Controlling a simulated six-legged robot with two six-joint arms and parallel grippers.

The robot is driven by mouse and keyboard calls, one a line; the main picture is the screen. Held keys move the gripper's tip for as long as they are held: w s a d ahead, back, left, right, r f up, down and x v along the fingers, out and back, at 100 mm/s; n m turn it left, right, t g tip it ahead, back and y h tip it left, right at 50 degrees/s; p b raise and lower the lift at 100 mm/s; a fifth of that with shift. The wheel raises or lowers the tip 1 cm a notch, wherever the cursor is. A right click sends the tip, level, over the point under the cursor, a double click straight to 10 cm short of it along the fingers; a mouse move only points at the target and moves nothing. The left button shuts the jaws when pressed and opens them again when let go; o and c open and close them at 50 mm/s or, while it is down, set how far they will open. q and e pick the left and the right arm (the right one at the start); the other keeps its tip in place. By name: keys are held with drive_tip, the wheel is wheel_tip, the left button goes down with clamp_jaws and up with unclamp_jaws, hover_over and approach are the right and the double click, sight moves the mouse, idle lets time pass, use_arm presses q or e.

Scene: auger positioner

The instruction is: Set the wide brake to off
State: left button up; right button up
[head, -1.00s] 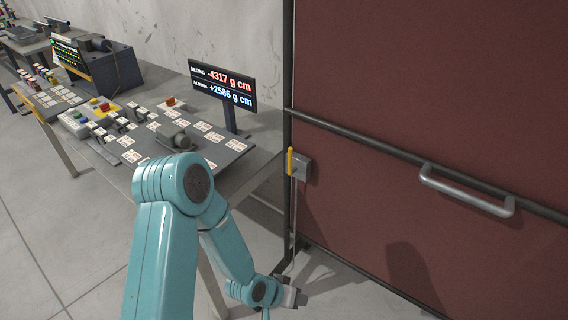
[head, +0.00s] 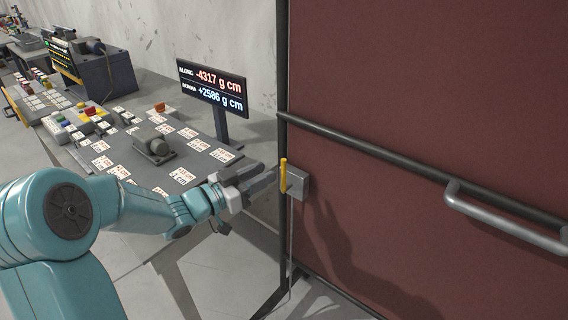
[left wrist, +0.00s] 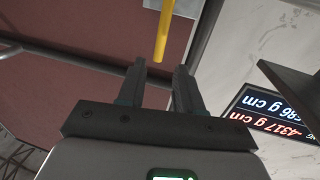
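A yellow lever (head: 283,175) stands upright on a grey box (head: 298,183) at the left edge of a large dark red panel; I take it for the wide brake, though I see no readable label on it. My left gripper (head: 268,177) is just left of the lever, at about its height, pointing at it. In the left wrist view the lever (left wrist: 162,32) lies ahead of the gripper (left wrist: 159,68), roughly in line with the gap between the fingertips. The two fingers are apart with nothing between them. My right gripper is in neither view.
The red panel (head: 430,110) has a dark rail (head: 370,150) and a grey handle (head: 505,218). A bench (head: 205,175) with label cards and a grey device (head: 152,145) stands at left. A display (head: 212,88) reads -4317 and +2586 g cm.

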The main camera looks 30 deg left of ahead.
sight(282, 164)
use_arm(q)
drive_tip(key=x, duration=0.7)
drive_tip(key=shift+d, duration=0.15)
drive_tip(key=shift+c, duration=0.3)
clamp_jaws()
